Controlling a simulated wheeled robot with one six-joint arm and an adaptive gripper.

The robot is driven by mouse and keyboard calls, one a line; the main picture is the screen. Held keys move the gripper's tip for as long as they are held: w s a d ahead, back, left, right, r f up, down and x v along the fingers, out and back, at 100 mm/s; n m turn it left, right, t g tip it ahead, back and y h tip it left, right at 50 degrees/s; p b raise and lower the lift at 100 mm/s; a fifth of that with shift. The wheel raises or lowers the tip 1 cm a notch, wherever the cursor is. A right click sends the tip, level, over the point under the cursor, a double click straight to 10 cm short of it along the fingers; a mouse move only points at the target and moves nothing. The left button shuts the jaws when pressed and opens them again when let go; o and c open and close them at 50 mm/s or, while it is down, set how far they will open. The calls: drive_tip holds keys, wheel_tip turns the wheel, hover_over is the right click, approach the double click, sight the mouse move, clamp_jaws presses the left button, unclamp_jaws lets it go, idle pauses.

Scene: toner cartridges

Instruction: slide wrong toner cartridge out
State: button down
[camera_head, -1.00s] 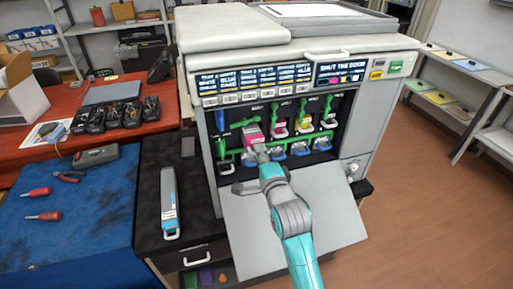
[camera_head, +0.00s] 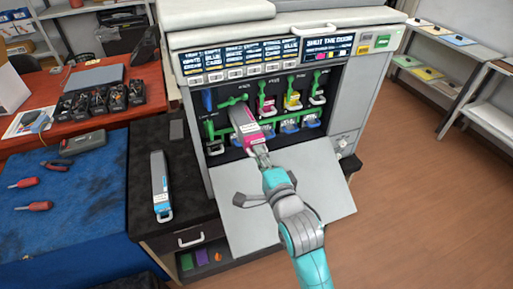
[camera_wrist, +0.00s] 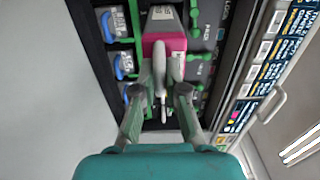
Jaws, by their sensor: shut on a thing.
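A grey toner cartridge with a magenta front end (camera_head: 256,139) sticks well out of a slot in the printer (camera_head: 345,110). Its far end is still inside the slot area. My gripper (camera_head: 261,156) is shut on the handle at the cartridge's front. In the wrist view, the gripper's fingers (camera_wrist: 162,97) close around the pale handle, in front of the magenta end (camera_wrist: 163,43). A grey cartridge with a cyan end (camera_head: 160,185) lies on the dark cabinet top, left of the printer.
The printer's front door (camera_head: 285,200) is folded down beneath my arm. Green levers and blue latches (camera_head: 290,127) sit beside the slots. The blue mat (camera_head: 90,215) with screwdrivers and pliers is at left. Bare dark cabinet top (camera_head: 190,190) surrounds the cyan-ended cartridge.

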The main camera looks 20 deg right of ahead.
drive_tip(key=shift+s, duration=2.5)
drive_tip(key=c, duration=0.7)
unclamp_jaws()
drive_tip(key=shift+f, duration=0.1)
